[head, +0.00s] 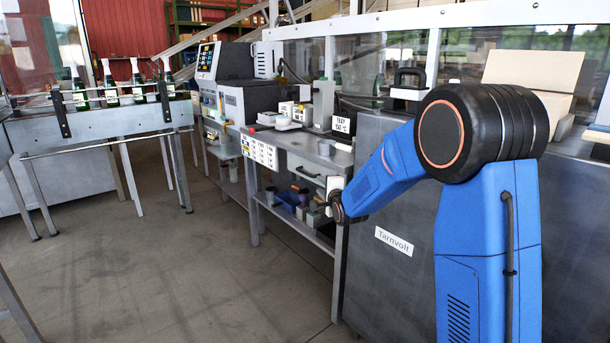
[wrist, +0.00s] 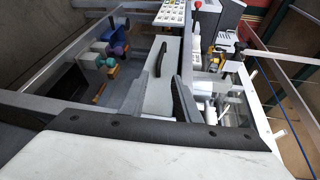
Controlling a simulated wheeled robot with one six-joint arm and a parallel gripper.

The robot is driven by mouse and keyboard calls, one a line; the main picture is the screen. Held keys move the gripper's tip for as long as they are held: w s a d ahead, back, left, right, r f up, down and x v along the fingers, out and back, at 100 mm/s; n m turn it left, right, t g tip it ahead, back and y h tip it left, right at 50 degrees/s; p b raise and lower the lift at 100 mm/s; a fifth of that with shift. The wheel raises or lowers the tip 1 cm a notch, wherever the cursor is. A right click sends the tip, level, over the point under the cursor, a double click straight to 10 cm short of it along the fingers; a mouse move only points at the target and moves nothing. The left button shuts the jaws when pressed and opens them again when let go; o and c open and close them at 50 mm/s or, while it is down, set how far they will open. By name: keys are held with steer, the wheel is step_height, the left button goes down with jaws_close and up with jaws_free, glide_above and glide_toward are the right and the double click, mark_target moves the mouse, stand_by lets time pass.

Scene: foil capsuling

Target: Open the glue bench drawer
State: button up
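The glue bench (head: 285,138) stands in the middle of the head view. Its drawer (head: 300,163) has a pale grey front with a dark bar handle (head: 308,173). The drawer looks shut, with no gap seen. In the wrist view the drawer front (wrist: 152,97) and the curved black handle (wrist: 161,58) lie ahead of my gripper (wrist: 158,82). The fingers are apart with nothing between them. The near end of the handle lines up with the space between the fingertips, but the distance is hard to tell. In the head view my gripper (head: 333,190) is near the drawer's right end, partly hidden by my arm.
Small pots and a blue bin (head: 288,199) sit on the shelf below the drawer. Bottles and white boxes stand on the bench top. A grey cabinet labelled Tarnvolt (head: 392,241) adjoins on the right. The floor (head: 185,265) in front is clear.

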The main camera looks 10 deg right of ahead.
mark_target(306, 174)
steer(key=shift+m+t, duration=0.4)
steer(key=shift+m, duration=0.2)
steer(key=w+a+f, duration=0.1)
steer(key=w, duration=0.5)
steer(key=w+a, duration=0.1)
steer(key=w, duration=0.6)
steer(key=w+a+f, duration=0.1)
steer(key=w, duration=0.5)
steer(key=shift+w+a+f, duration=0.15)
steer(key=shift+w+f, duration=0.2)
jaws_close()
